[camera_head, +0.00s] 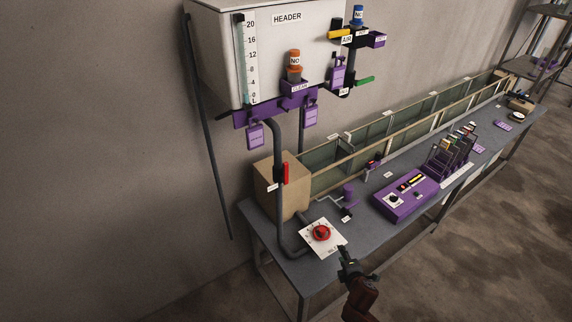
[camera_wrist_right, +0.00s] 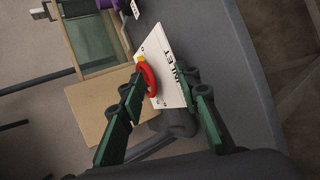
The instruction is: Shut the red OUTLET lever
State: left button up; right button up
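A red lever (camera_head: 285,173) stands upright on the pipe beside the cardboard-coloured box at the near end of the bench; the small tag by it is too small to read. A red round handwheel (camera_head: 321,233) sits on a white dial plate (camera_head: 335,244). In the right wrist view the handwheel (camera_wrist_right: 150,80) has a yellow mark, and its plate (camera_wrist_right: 168,62) seems to read INLET, partly covered. My right gripper (camera_head: 347,253) is just in front of the plate; its fingers (camera_wrist_right: 166,88) are apart, with the handwheel showing between them. Contact cannot be told. My left gripper is not in view.
A white HEADER tank (camera_head: 270,50) with purple tags hangs on the wall above. A long glass channel (camera_head: 400,122) runs along the back of the grey bench (camera_head: 365,232). A purple control box (camera_head: 405,197) and a rack of cards stand to the right. Floor is clear in front.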

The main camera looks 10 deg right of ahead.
jog(key=w+a+r+n+t+y+p, duration=0.1)
jog(key=w+a+r+n, duration=0.15)
jog(key=r, duration=0.45)
jog(key=w+a+r+n+t+y+p, duration=0.1)
jog(key=w+a+r+n+t, duration=0.1)
jog(key=r+n, duration=0.35)
jog(key=w+a+r+n+t+y+p, duration=0.1)
jog(key=w+a+r, duration=0.1)
jog(key=r, duration=0.6)
jog(key=n+t+y+p, duration=0.2)
jog(key=n+y+p, duration=0.25)
jog(key=n, duration=0.85)
send_near(287, 171)
jog(key=shift+y, duration=0.35)
jog(key=b+x, duration=0.1)
jog(key=x, duration=0.7)
jog(key=shift+w, duration=0.3)
jog(key=shift+w+r, duration=0.15)
jog(key=shift+w, duration=0.3)
jog(key=shift+w+a, duration=0.3)
jog(key=shift+w, duration=0.15)
jog(key=shift+s, duration=0.1)
jog(key=shift+c, duration=0.2)
jog(key=shift+d, duration=0.1)
jog(key=shift+c, duration=0.9)
grip_shut()
